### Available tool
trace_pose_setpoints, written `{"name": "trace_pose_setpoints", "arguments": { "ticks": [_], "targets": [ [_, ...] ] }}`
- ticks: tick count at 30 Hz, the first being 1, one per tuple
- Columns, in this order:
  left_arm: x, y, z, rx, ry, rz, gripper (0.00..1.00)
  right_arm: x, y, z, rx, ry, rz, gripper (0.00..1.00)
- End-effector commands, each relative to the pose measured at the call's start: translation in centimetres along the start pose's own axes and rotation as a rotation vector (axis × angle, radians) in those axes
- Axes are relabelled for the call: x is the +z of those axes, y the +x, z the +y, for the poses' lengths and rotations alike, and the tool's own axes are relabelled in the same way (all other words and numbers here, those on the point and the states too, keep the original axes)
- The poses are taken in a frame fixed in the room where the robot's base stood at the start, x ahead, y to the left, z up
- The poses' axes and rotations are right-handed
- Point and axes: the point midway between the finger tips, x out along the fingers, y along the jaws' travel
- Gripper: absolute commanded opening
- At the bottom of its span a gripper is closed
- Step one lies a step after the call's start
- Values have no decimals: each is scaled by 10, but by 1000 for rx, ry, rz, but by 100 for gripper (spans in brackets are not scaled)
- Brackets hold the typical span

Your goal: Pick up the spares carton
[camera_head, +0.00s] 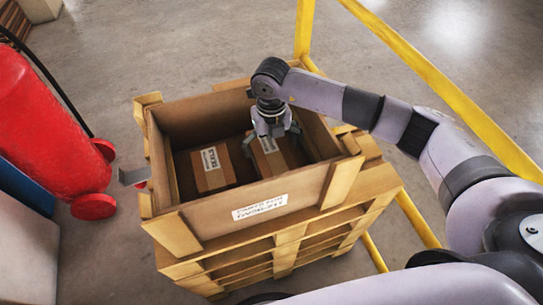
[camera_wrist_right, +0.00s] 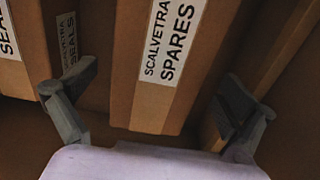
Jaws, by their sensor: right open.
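The spares carton (camera_wrist_right: 150,106) is a brown box with a white label reading "SCALVETRA SPARES", seen close up in the right wrist view. In the head view it (camera_head: 274,164) lies inside the large open crate (camera_head: 262,207), partly hidden by my right gripper. My right gripper (camera_head: 271,133) reaches down into the crate over it. In the wrist view my right gripper (camera_wrist_right: 160,105) is open, one finger on each side of the carton. I cannot tell whether the fingers touch it. My left gripper is not in view.
A second carton (camera_head: 208,178), labelled seals, lies left of the spares carton. The crate's walls surround both, and it stands on stacked wooden pallets (camera_head: 290,247). A yellow rail (camera_head: 440,83) runs behind and right. A red wheeled object (camera_head: 50,128) stands at left.

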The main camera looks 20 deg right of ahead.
Motion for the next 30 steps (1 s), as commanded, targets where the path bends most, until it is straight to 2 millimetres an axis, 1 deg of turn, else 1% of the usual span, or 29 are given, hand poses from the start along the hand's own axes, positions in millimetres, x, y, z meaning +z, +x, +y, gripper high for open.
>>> {"name": "trace_pose_setpoints", "arguments": {
  "ticks": [5, 9, 12, 15, 22, 30],
  "targets": [
    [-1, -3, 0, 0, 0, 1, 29, -2, 12, 0, 0, 0, 4, 100],
    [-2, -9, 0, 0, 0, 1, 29, -4, 32, 0, 0, -1, 5, 100],
    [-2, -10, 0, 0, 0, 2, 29, -4, 47, 1, 0, 0, 3, 100],
    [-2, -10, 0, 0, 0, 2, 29, -3, 54, 0, 0, 0, 2, 100],
    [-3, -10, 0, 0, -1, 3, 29, -3, 56, 0, 0, -1, 0, 100],
    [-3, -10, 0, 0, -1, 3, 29, -3, 56, 0, 0, 0, 0, 83]
  ]
}}
